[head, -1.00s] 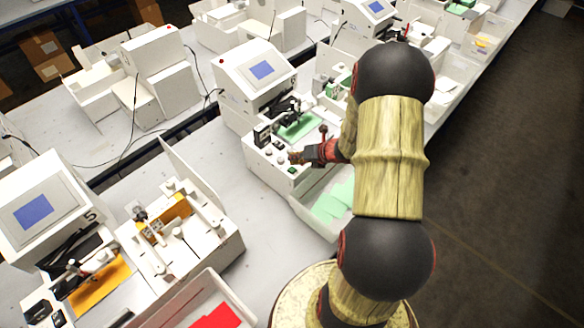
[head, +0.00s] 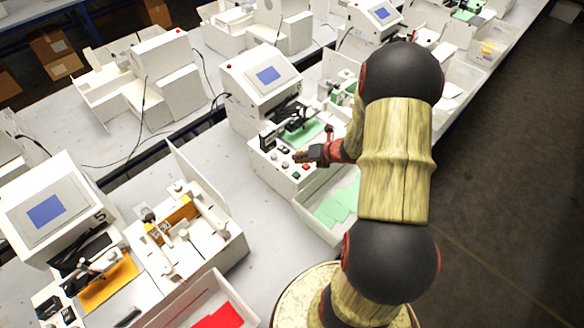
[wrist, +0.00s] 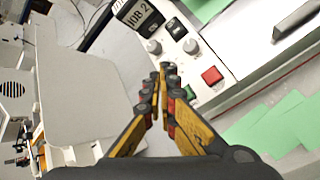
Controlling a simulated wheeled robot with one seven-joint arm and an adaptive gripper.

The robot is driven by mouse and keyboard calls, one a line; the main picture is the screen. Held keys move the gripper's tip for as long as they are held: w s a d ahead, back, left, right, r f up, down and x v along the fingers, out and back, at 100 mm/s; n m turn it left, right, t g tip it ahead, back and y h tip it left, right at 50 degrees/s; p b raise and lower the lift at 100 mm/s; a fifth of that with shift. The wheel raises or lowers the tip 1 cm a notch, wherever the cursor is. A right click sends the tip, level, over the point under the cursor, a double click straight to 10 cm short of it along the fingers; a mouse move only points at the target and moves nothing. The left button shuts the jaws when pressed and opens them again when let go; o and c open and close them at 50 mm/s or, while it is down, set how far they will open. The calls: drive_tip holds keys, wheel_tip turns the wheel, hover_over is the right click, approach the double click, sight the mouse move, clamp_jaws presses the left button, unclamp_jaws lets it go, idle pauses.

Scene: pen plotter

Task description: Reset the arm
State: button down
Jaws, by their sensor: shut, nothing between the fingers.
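My gripper (head: 302,156) is shut and empty, held over the front control panel of a white plotter machine (head: 262,100) in the head view. In the wrist view my gripper (wrist: 163,70) has its fingertips together just left of the panel (wrist: 190,55). The panel carries grey knobs, a black switch, a red square button (wrist: 212,75) and a green button (wrist: 190,91). A "JOB 2" label shows above them. The fingertips appear above the panel's edge; whether they touch it I cannot tell. A green sheet (head: 303,132) lies on the machine's bed.
An open bin (head: 322,240) with green sheets (head: 340,205) stands in front of the machine. Another machine (head: 45,205) with orange sheets and a bin with a red sheet (head: 218,317) are at lower left. More machines line the tables behind. The floor at right (head: 500,190) is clear.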

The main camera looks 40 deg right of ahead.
idle(0.3)
drive_tip(key=shift+n, duration=0.5)
drive_tip(key=s+a+r+m+g+b, duration=0.1)
drive_tip(key=s+a+r+m+b, duration=0.3)
drive_tip(key=m, duration=0.6)
drive_tip(key=s+a+r+m+g+h+b, duration=0.1)
drive_tip(key=s+a+r+m+b, duration=0.3)
drive_tip(key=s+a+m+b, duration=0.4)
drive_tip(key=s+a+r+m+g+h+b, duration=0.1)
drive_tip(key=s+a+r+m+b, duration=0.3)
drive_tip(key=s+a+m, duration=0.5)
drive_tip(key=a+m+b, duration=0.2)
drive_tip(key=a+m, duration=0.1)
drive_tip(key=a, duration=0.1)
drive_tip(key=shift+s+a+r+m, duration=0.3)
drive_tip(key=shift+s+r+m, duration=0.05)
drive_tip(key=shift+m, duration=0.05)
